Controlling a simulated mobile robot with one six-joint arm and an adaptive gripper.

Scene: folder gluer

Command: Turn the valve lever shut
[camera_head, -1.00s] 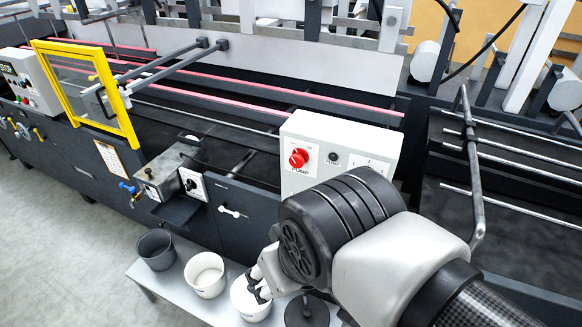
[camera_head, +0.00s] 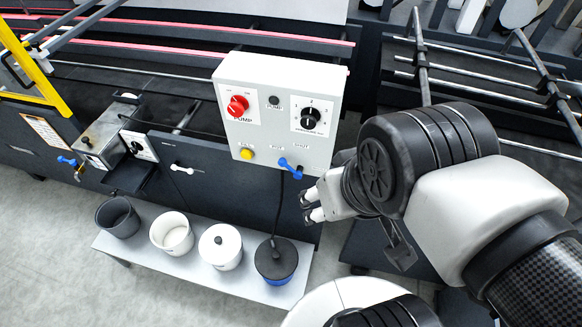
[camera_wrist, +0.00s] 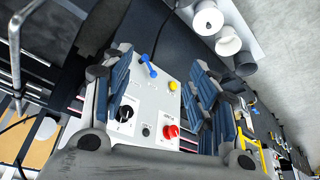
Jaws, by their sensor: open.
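The blue valve lever (camera_head: 290,167) is on the lower front of the white pump box, below labels that seem to read POT and SHUT. It slants down to the right in the head view. In the wrist view the lever (camera_wrist: 149,66) lies between my fingers in the picture, with a visible gap to them. My gripper (camera_head: 311,206) is open and empty, just right of and below the lever in the head view, apart from it. My gripper's two fingers frame the box in the wrist view (camera_wrist: 162,70).
The white pump box (camera_head: 262,140) carries a red knob (camera_head: 238,106), a black dial (camera_head: 308,117) and a yellow button (camera_head: 247,154). Below, a bench (camera_head: 196,275) holds several pots. A black hose (camera_head: 277,210) hangs to the blue pot. Another blue-handled valve (camera_head: 67,161) sits far left.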

